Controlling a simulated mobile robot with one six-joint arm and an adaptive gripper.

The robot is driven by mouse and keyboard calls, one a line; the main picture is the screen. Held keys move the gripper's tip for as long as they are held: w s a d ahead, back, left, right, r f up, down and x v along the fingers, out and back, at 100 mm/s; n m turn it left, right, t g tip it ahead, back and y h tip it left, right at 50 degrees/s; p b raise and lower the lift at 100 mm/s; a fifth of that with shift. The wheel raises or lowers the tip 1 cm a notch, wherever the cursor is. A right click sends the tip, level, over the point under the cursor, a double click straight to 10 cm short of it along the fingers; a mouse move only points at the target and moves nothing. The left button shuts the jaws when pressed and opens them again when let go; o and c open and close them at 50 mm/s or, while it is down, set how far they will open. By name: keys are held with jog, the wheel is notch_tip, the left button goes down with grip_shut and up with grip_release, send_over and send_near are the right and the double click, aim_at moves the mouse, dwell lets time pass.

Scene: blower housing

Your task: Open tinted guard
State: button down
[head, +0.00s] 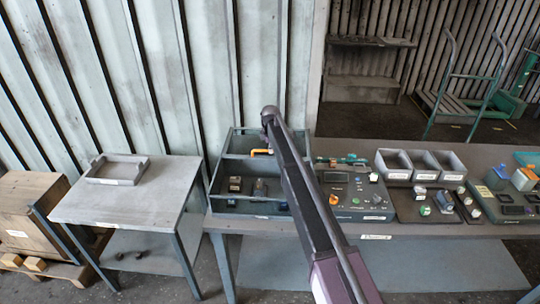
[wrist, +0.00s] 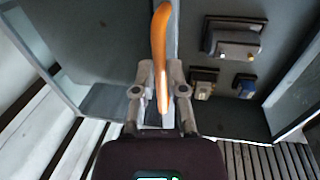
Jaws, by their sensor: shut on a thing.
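An orange handle (wrist: 160,35) runs up the middle of the wrist view. My gripper (wrist: 161,78) is shut on its lower part, with one finger on each side. In the head view a small part of the orange handle (head: 261,151) shows just left of my arm, inside a grey open-fronted housing (head: 212,180). A blue-grey panel (wrist: 105,102) lies left of the fingers in the wrist view; I cannot tell for sure whether it is the tinted guard. My arm hides the right part of the housing and my gripper in the head view.
Dark block-like components (wrist: 232,40) sit inside the housing, right of my gripper. A control panel (head: 350,195) and grey bins (head: 410,165) stand to the right on the bench. A side table (head: 125,200) with a shallow tray (head: 118,169) stands left.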

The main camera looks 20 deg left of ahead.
jog(key=shift+w, duration=0.15)
jog(key=c, duration=0.7)
grip_release()
jog(key=s+d, duration=0.1)
jog(key=s, duration=0.6)
jog(key=s+d, duration=0.2)
jog(key=s, duration=0.6)
jog(key=s+d+r+p, duration=0.1)
jog(key=s+d, duration=0.1)
jog(key=s, duration=0.6)
jog(key=shift+d, duration=0.25)
notch_tip(320, 180, up, 13)
jog(key=s+p, duration=0.2)
jog(key=p, duration=1.1)
jog(key=shift+s+d+f+m+b, duration=0.1)
jog(key=shift+d+f+m+b, duration=0.4)
jog(key=shift+d, duration=0.6)
jog(key=shift+s+d+f+m+b, duration=0.1)
jog(key=shift+d+f+m+b, duration=0.25)
jog(key=shift+d+f+b, duration=0.55)
jog(key=shift+s+d+f+m+b, duration=0.1)
jog(key=shift+d+f+m+b, duration=0.3)
jog(key=shift+d, duration=0.9)
